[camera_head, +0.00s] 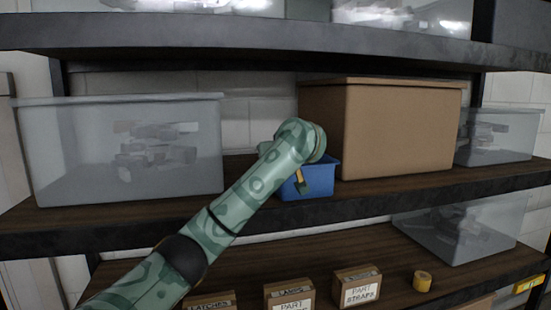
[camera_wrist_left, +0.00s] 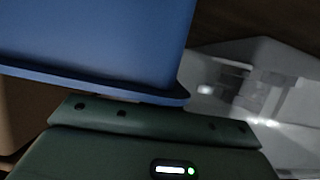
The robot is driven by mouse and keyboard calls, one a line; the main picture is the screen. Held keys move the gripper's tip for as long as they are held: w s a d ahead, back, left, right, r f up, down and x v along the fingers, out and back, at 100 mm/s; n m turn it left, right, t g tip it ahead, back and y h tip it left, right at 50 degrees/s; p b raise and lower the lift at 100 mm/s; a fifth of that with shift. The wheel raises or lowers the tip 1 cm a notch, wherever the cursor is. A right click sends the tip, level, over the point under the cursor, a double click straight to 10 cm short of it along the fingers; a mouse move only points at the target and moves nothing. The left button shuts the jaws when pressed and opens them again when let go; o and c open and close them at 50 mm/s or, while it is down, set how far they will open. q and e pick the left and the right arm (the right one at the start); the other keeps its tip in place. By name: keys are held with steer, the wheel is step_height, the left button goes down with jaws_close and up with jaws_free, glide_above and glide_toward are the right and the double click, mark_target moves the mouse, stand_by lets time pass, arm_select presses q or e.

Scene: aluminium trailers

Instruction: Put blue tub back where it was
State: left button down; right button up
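The blue tub (camera_head: 318,180) stands at the front edge of the middle shelf, just left of and partly in front of the large cardboard box. My left arm comes in from the lower left, and its wrist covers the tub's upper left part. One finger of my left gripper (camera_head: 300,182) shows against the tub's front wall. The other finger is hidden, so I cannot tell whether the grip is closed. In the left wrist view the blue tub (camera_wrist_left: 110,40) fills the upper left, its rim right against the gripper body. My right gripper is not in view.
The cardboard box (camera_head: 390,130) stands close to the tub's right. A large clear bin (camera_head: 70,150) stands to the left on the middle shelf (camera_head: 420,192). The upper shelf (camera_head: 250,38) runs overhead. Small labelled boxes (camera_head: 357,288) and a tape roll (camera_head: 422,281) sit below.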

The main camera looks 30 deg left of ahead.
arm_select(q)
steer(key=c, duration=1.6)
jaws_free()
steer(key=shift+f, duration=0.1)
steer(key=shift+c, duration=0.2)
steer(key=shift+r, duration=0.2)
steer(key=shift+s+d+r, duration=0.2)
steer(key=shift+d, duration=0.05)
steer(key=v, duration=1.1)
steer(key=shift+d, duration=0.15)
steer(key=shift+s, duration=0.1)
